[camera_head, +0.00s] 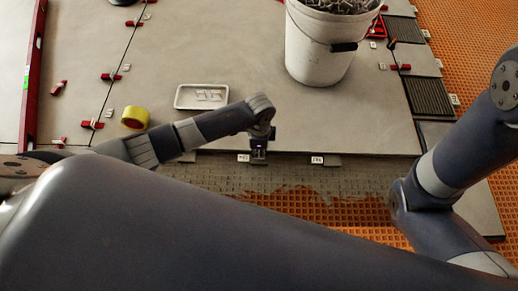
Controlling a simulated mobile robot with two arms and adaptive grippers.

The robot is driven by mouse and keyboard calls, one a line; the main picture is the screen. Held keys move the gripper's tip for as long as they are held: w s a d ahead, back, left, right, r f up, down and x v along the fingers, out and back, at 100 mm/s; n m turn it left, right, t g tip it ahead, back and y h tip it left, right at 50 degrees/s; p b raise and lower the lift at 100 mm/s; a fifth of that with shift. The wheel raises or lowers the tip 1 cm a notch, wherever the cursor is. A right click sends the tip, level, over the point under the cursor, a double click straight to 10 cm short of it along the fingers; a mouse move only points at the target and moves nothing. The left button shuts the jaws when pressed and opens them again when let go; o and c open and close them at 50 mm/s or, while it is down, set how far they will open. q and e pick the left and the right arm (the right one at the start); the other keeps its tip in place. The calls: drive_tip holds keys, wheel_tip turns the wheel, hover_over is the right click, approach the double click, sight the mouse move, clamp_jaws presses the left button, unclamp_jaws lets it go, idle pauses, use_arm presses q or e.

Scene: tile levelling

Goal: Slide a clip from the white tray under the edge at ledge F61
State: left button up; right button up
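The white tray (179,102) lies on the large grey tile, left of the middle, with several pale clips (209,95) in it. My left gripper (258,157) points down at the front edge of that tile, to the right of and nearer than the tray. It is small and dark here, and I cannot tell whether its fingers are open or hold a clip. Two small white labels, a left one (243,158) and a right one (317,160), sit along this edge on either side of the gripper. Their print is too small to read, so I cannot tell which ledge is F61. My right gripper is out of view.
A white bucket (318,50) stands on the tile behind the gripper. A yellow tape roll (135,117) lies left of the tray. Red wedges (92,124) sit along the tile joint at left, near a red level (32,75). Orange matting (330,212) shows in front of the edge.

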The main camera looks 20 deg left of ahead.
use_arm(q)
drive_tip(key=o, duration=0.4)
drive_tip(key=shift+w, duration=0.2)
drive_tip(key=shift+o, duration=0.2)
drive_tip(key=shift+r, duration=0.1)
wheel_tip(320, 180, up, 12)
